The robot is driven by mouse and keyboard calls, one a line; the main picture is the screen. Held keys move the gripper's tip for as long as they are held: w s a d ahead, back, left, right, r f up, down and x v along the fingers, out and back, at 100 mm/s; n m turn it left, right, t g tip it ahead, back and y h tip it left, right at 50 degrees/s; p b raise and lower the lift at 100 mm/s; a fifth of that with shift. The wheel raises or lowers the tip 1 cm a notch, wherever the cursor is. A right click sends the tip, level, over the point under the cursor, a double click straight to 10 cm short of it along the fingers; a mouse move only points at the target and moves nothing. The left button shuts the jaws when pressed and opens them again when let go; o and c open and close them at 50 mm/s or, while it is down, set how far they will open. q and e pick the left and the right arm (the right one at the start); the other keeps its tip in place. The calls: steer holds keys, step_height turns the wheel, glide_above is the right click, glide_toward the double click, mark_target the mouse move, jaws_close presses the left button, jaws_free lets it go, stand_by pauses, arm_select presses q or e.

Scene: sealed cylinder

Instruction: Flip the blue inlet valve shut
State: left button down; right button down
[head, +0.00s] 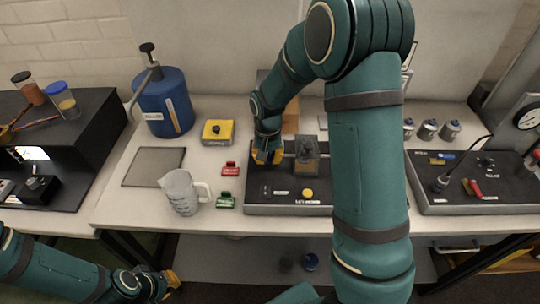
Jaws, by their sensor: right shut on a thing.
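A small blue handle (446,155) sits on the black panel (425,203) at the right; it looks like the blue inlet valve, but its label is too small to read. A red handle (475,187) is on the same panel. My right gripper (267,157) is far to the left of the blue handle, over the middle black board (255,208). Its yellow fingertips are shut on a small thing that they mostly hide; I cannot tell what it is. My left gripper (170,282) is low at the bottom left, below the table's front edge, and its opening is unclear.
A clear block (307,157) and a yellow button (307,193) are on the middle board. My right arm spans the space between board and panel. A measuring jug (180,192), red tag (230,168), green tag (226,201), yellow box (217,132) and blue pump canister (165,105) stand left.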

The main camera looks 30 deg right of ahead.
mark_target(268, 159)
stand_by(0.4)
steer(key=shift+a, duration=0.1)
steer(key=c, duration=1)
jaws_free()
steer(key=shift+o, duration=0.2)
steer(key=shift+r, duration=0.1)
step_height(268, 159, up, 12)
